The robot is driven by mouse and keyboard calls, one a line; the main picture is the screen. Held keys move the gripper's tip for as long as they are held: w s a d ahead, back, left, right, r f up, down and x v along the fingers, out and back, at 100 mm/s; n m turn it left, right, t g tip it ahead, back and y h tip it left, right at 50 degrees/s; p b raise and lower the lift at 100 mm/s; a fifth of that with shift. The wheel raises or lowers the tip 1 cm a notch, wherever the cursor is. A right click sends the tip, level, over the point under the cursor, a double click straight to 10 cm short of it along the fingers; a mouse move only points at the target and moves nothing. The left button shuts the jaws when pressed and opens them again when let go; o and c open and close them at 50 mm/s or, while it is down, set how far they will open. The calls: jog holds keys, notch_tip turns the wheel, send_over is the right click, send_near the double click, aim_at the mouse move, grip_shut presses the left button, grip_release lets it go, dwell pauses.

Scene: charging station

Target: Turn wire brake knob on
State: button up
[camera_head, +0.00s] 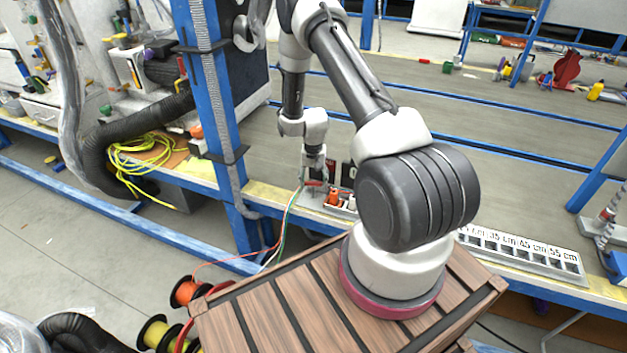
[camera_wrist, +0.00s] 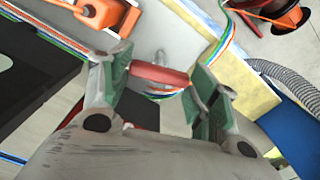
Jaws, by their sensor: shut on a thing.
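The wire brake knob, a small red rounded bar (camera_wrist: 158,76), sits between the two green-padded fingers of my gripper (camera_wrist: 158,68) in the wrist view. My gripper is shut on it, one pad at each end. Coloured wires (camera_wrist: 165,93) pass just below the knob in the picture. In the head view my gripper (camera_head: 315,172) is low at the bench edge, and a bit of red (camera_head: 313,183) shows at its tip. Most of the knob is hidden there. I cannot tell the knob's on or off position.
Orange connectors (camera_head: 333,197) stand just right of my gripper; one also shows in the wrist view (camera_wrist: 100,12). Wires (camera_head: 287,222) run down towards spools (camera_head: 186,291) on the floor side. A blue post (camera_head: 208,110) rises to the left. A labelled length rack (camera_head: 525,255) lies right.

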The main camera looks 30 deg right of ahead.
jog(key=shift+m, duration=1.7)
jog(key=o, duration=1)
notch_tip(320, 180, up, 12)
